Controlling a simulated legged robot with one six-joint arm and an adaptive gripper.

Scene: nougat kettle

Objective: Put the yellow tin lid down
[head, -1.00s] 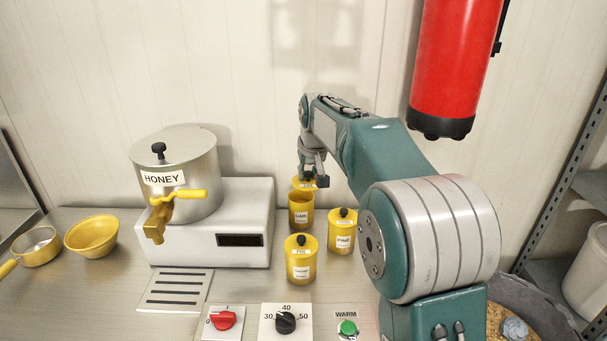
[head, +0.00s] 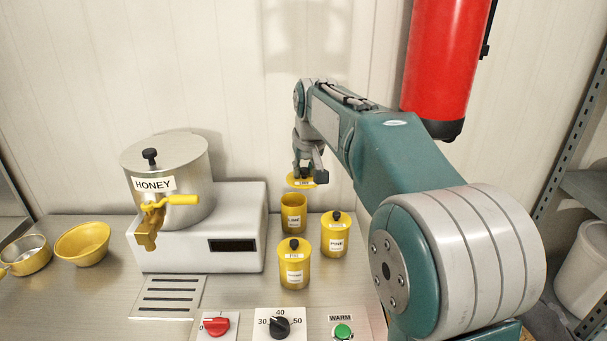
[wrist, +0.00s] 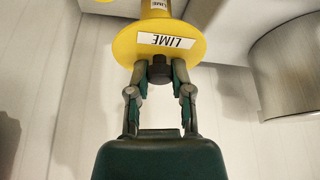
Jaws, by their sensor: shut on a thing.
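The yellow tin lid (head: 301,181) hangs above an open yellow tin (head: 293,212) in the head view, with a clear gap between them. In the wrist view the lid (wrist: 150,48) carries a label reading LIME and has a dark knob. My gripper (wrist: 160,72) is shut on that knob, and it also shows in the head view (head: 309,172). The open tin has a label on its front, too small to read surely. Part of a labelled yellow tin (wrist: 156,8) shows beyond the lid in the wrist view.
Two lidded yellow tins, one front (head: 294,265) and one right (head: 335,235), stand close to the open tin. The honey kettle (head: 175,170) on its white base (head: 200,250) is to the left. Knobs and a green button (head: 342,331) line the front. A red cylinder (head: 445,60) hangs right.

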